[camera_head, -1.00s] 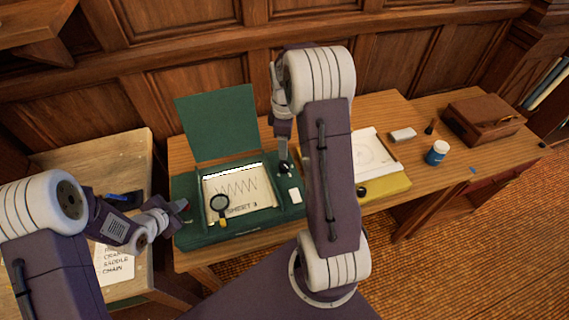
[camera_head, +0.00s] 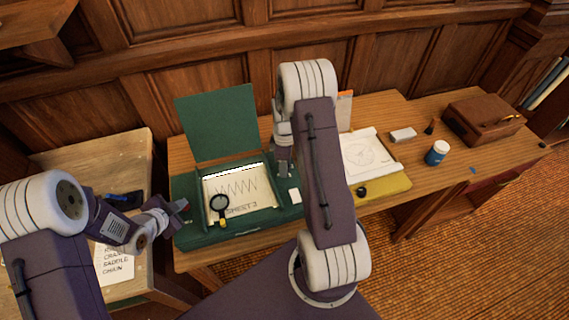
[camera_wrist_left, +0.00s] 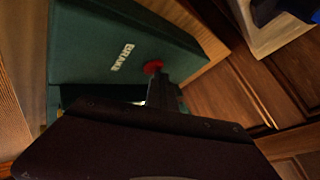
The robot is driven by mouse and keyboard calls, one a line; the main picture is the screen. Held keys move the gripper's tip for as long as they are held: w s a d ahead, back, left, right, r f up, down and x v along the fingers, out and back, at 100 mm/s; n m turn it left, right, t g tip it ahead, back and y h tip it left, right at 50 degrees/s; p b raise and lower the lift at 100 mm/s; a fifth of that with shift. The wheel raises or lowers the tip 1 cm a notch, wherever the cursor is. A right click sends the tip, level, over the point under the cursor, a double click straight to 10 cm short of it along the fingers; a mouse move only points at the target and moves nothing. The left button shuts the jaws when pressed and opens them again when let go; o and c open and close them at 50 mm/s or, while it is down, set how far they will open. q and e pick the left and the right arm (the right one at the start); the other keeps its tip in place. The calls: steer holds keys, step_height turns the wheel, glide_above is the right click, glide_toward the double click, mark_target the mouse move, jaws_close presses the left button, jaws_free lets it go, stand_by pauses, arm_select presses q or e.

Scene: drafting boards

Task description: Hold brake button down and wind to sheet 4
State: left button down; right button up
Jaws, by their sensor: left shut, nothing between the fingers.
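The green case (camera_head: 205,235) stands on the desk with its lid (camera_head: 217,122) raised. Its window shows a sheet (camera_head: 238,188) with a zigzag line and lettering that reads as SHEET 3. The red brake button (camera_wrist_left: 153,67) is on the case's side beside the white word BRAKE (camera_wrist_left: 122,57). My left gripper (camera_wrist_left: 160,82) is shut and empty, its tips at the button; the head view shows it (camera_head: 179,207) at the case's left end. My right gripper (camera_head: 284,170) is over the case's right end. It hides the winding crank, and its jaws cannot be made out.
A magnifier (camera_head: 219,204) lies over the window's lower left. To the right are a yellow board (camera_head: 392,187) with a drawing, a white block (camera_head: 403,135), a blue-white jar (camera_head: 437,152) and a brown case (camera_head: 484,119). A side table (camera_head: 80,160) stands left.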

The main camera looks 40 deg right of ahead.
jaws_close()
steer(key=shift+m, duration=0.3)
steer(key=m, duration=0.3)
steer(key=shift+m, duration=0.4)
steer(key=m, duration=0.3)
steer(key=shift+m, duration=0.4)
steer(key=m, duration=0.4)
steer(key=shift+m, duration=2)
